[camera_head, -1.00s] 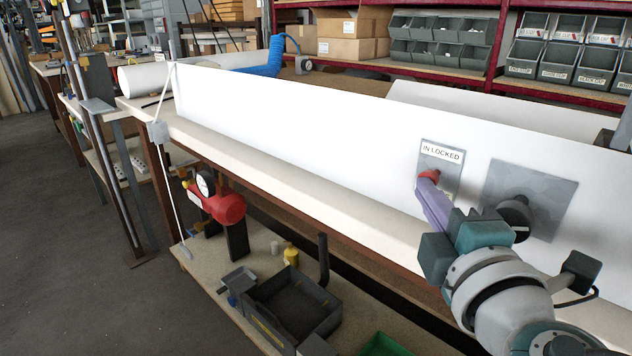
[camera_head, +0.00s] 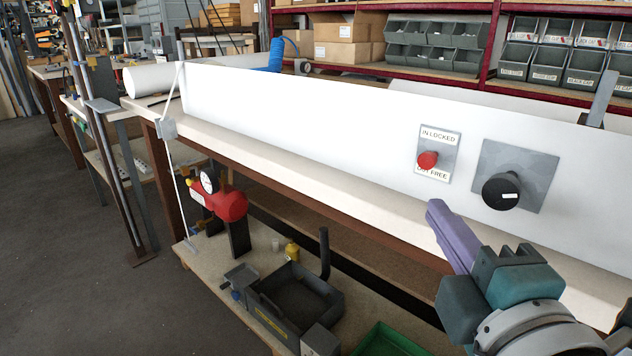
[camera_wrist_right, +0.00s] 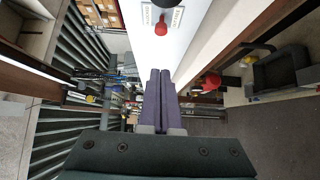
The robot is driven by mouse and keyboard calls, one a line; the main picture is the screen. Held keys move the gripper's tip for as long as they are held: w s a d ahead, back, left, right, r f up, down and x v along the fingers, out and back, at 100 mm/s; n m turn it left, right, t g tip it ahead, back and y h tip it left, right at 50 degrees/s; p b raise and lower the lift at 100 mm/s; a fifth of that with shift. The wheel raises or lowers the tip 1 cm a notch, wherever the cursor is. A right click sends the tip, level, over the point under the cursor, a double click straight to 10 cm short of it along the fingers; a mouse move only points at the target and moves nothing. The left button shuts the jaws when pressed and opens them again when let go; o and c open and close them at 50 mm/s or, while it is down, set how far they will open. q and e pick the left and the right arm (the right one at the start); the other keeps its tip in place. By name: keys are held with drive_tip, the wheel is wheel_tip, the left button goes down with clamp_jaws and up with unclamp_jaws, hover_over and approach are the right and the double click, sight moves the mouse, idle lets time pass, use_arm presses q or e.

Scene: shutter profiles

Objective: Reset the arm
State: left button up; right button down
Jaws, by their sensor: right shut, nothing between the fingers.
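My right gripper (camera_head: 433,212) has purple fingers and comes in from the lower right in the head view. It is shut and empty, below and apart from the red button (camera_head: 427,160). The button sits on a small grey plate with labels reading "IN LOCKED" and "OUT FREE", on the long white profile (camera_head: 300,105). In the right wrist view the closed purple fingers (camera_wrist_right: 160,75) point away from the camera, and the red button (camera_wrist_right: 160,27) shows above them. My left gripper is not in view.
A black knob (camera_head: 501,191) on a grey plate stands out right of the button. The pale bench edge (camera_head: 330,188) runs below the profile. On the lower shelf are a red gauge device (camera_head: 230,206), a dark tray (camera_head: 300,300) and a green bin (camera_head: 388,342).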

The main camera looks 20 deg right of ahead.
drive_tip(key=s+d+r+m+g+p, duration=0.2)
drive_tip(key=s+r+m+g+p, duration=0.2)
drive_tip(key=s+m+g+p, duration=0.6)
drive_tip(key=s+a+r+m+g+y+p, duration=0.25)
drive_tip(key=s+a+r+y+p, duration=0.25)
drive_tip(key=a+r+y+p, duration=0.35)
wheel_tip(320, 180, up, 35)
drive_tip(key=h+p, duration=0.1)
drive_tip(key=p, duration=3.7)
drive_tip(key=shift+a+f+n, duration=0.15)
drive_tip(key=shift+f+n, duration=0.05)
drive_tip(key=shift+n, duration=0.25)
drive_tip(key=shift+g+h, duration=0.25)
